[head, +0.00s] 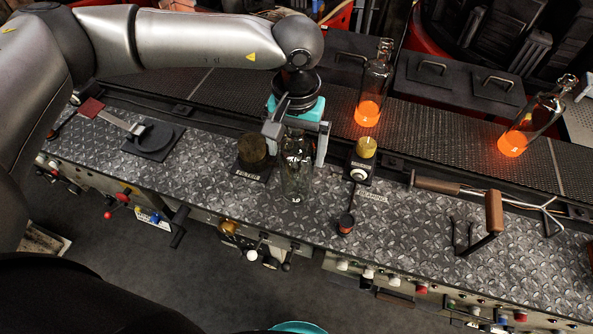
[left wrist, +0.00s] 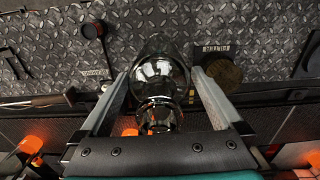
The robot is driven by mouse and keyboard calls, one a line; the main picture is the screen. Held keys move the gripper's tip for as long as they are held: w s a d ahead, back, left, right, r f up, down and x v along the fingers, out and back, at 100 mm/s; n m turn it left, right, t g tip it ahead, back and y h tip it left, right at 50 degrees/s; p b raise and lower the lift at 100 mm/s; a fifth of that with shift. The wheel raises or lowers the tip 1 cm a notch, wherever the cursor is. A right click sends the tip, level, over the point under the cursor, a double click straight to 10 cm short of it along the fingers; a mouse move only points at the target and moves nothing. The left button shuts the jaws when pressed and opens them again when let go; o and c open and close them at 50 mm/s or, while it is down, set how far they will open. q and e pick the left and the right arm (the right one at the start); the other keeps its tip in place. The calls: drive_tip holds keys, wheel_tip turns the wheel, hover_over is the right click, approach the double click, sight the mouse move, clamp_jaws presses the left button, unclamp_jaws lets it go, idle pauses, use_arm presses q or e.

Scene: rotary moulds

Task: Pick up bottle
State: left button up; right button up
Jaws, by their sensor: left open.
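A clear, empty-looking glass bottle (head: 296,182) stands on the diamond-plate bench top (head: 225,190), near its front edge. My left gripper (head: 297,148) reaches down over it from above, with one finger on each side of the bottle's upper part. The fingers are open. In the left wrist view the bottle (left wrist: 162,72) sits between the two spread fingers (left wrist: 163,80), with its neck toward the palm. A gap shows beside the fingers, but contact is hard to judge. The bottle's neck is partly hidden by the gripper in the head view.
Two bottles with glowing orange bottoms, one upright (head: 368,110) and one tilted in view (head: 515,140), stand on the dark conveyor (head: 430,125) behind. A round brass-topped piece (head: 253,150) and a gold knob (head: 366,148) flank the bottle. A wooden-handled lever (head: 493,212) is at right.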

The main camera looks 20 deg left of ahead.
use_arm(q)
drive_tip(key=shift+c, duration=0.2)
clamp_jaws()
idle(0.6)
